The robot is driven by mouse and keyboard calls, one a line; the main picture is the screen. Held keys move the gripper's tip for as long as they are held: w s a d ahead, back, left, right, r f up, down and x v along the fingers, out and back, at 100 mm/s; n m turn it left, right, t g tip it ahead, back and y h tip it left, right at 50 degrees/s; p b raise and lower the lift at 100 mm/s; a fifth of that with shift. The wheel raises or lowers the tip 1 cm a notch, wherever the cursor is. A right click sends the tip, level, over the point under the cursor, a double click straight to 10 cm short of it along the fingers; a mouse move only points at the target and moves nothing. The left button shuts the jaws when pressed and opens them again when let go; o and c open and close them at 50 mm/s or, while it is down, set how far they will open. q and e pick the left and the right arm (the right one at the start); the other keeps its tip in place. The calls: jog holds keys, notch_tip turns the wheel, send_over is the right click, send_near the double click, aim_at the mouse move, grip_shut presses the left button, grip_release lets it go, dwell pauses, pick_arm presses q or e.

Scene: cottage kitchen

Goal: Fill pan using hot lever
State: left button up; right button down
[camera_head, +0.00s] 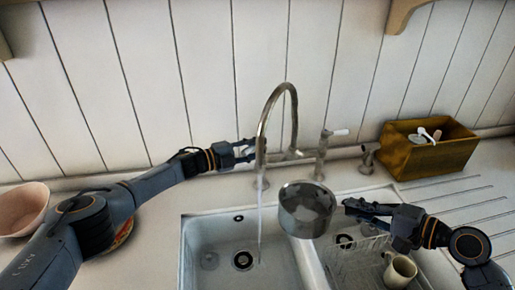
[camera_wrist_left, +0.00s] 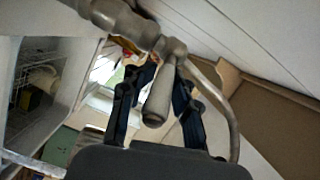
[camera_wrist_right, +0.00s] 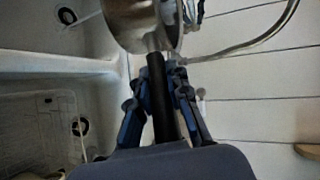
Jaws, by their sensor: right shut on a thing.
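The metal pan (camera_head: 306,212) hangs over the divider between the two sink basins. My right gripper (camera_head: 352,206) is shut on its black handle (camera_wrist_right: 160,95). The tap (camera_head: 263,140) has a tall curved spout, and a water stream (camera_head: 260,235) falls from it into the left basin, left of the pan and apart from it. My left gripper (camera_head: 243,152) is at the tap's left side. In the left wrist view, a lever (camera_wrist_left: 160,95) lies between its open fingers, with gaps on both sides. The other lever (camera_head: 338,132), with a white end, stands right of the spout.
The left basin (camera_head: 215,240) is empty apart from the water. The right basin holds a wire rack (camera_head: 350,262) and a cream mug (camera_head: 399,270). A wooden box (camera_head: 428,155) stands at the back right. A pink bowl (camera_head: 22,208) is at the far left.

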pick_arm(q)
jog(key=shift+w+a, duration=0.15)
jog(key=shift+a, duration=0.05)
jog(key=shift+a, duration=0.25)
jog(key=v, duration=1.1)
jog(key=shift+a+f, duration=0.1)
jog(key=shift+a, duration=0.15)
